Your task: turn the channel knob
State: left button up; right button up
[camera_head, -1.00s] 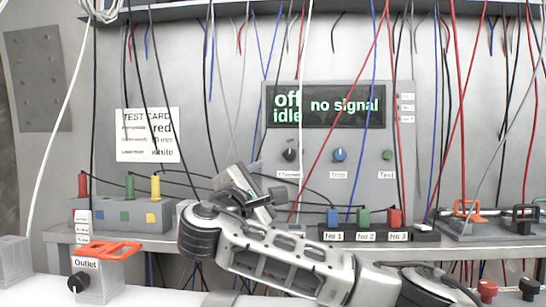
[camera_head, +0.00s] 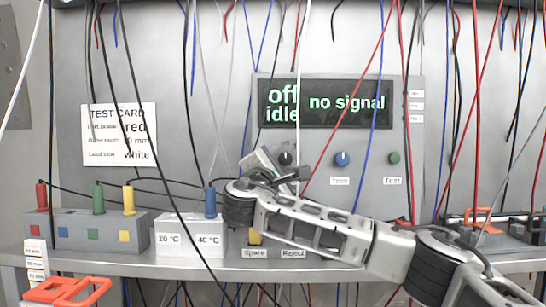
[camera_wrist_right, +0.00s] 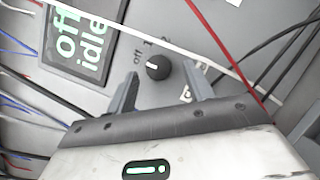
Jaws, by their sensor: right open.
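The channel knob (camera_head: 287,158) is a small black dial on the grey panel under the display, partly covered by my right gripper (camera_head: 281,167). In the right wrist view the knob (camera_wrist_right: 157,67) has a white pointer mark and an "off" marking beside it. My right gripper (camera_wrist_right: 161,73) is open, with one finger to each side of the knob in that view. No contact with the knob is visible. The display (camera_head: 325,103) reads "off idle" and "no signal". My left gripper is out of view.
Hanging wires cross in front.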

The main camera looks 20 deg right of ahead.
jog(key=shift+w+d+r, duration=0.2)
jog(key=shift+w+d, duration=0.25)
jog(key=shift+d, duration=0.1)
jog(key=shift+c, duration=0.9)
jog(key=c, duration=0.8)
